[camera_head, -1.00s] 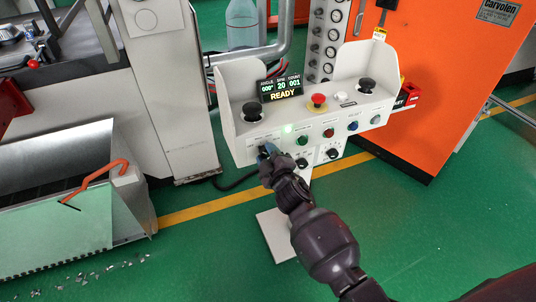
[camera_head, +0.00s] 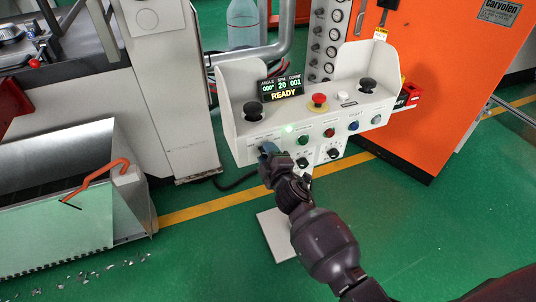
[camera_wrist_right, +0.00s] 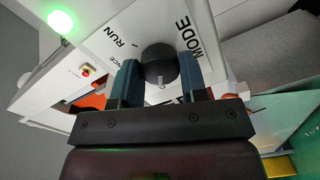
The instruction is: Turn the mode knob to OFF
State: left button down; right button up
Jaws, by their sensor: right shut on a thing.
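The black mode knob (camera_wrist_right: 158,58) sits on the white front face of the control box (camera_head: 245,147). In the right wrist view it is between the two blue fingers of my right gripper (camera_wrist_right: 158,76), which are shut on it. A white pointer mark shows on the knob's near side. The words MODE and RUN and part of another label show around it; no OFF label is readable. In the head view my right gripper (camera_head: 267,152) covers the knob at the box's lower left. My left gripper is not in view.
The box's display (camera_head: 282,89) reads READY. A green lamp (camera_head: 288,128) glows above the knob. A red mushroom button (camera_head: 319,100) stands between two black buttons on top. Other buttons and knobs lie just right of my gripper.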

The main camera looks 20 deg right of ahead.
jog(key=o, duration=0.9)
jog(key=shift+s, duration=0.1)
jog(key=s, duration=0.5)
jog(key=s+p, duration=0.1)
jog(key=s, duration=0.4)
jog(key=shift+s+d+r, duration=0.2)
jog(key=shift+s, duration=0.15)
